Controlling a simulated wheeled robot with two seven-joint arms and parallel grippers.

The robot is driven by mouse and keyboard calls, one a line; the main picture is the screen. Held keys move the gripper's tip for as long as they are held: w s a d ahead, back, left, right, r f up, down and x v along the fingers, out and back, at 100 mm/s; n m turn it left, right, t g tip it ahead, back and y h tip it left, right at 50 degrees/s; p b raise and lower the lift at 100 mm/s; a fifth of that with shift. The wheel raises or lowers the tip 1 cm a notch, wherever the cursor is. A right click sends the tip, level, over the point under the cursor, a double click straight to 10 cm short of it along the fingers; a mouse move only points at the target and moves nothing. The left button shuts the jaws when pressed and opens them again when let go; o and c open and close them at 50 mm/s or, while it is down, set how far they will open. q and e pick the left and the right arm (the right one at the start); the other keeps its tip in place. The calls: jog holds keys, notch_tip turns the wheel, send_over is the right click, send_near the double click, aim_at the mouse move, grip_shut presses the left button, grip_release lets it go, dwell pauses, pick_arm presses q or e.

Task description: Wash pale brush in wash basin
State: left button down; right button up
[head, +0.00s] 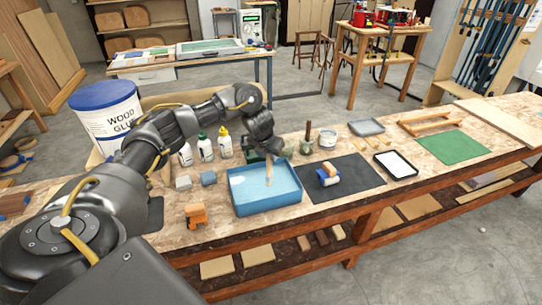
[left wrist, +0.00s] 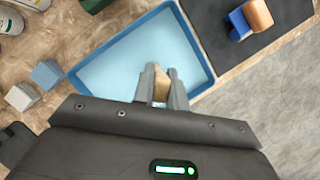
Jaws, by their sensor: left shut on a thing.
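The wash basin (head: 270,209) is a blue rectangular tray with light blue water, standing at the front of the bench. It also fills the upper middle of the left wrist view (left wrist: 207,52). My left gripper (head: 268,158) is above the basin, pointing down. It is shut on the pale brush (head: 268,171), a light wooden stick that hangs down over the water. In the left wrist view the brush (left wrist: 161,89) shows between the fingers (left wrist: 161,82). I cannot tell whether its tip touches the water. My right gripper is not in view.
An orange block-like object (head: 196,214) stands left of the basin, with grey blocks (head: 208,178) behind it. Several bottles (head: 205,149) stand behind. A blue-and-tan roller-like object (head: 328,174) lies on the dark mat (head: 356,172) to the right. A white-faced tray (head: 396,164) lies beyond.

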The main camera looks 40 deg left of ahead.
pick_arm(q)
notch_tip(320, 180, up, 6)
jog(key=s+a+p, duration=0.1)
jog(key=p, duration=0.3)
jog(key=shift+s+a, duration=0.3)
jog(key=shift+s, duration=0.1)
jog(key=shift+p, duration=0.3)
dwell(0.5)
notch_tip(320, 180, up, 5)
jog(key=p, duration=0.4)
jog(key=shift+f, duration=0.1)
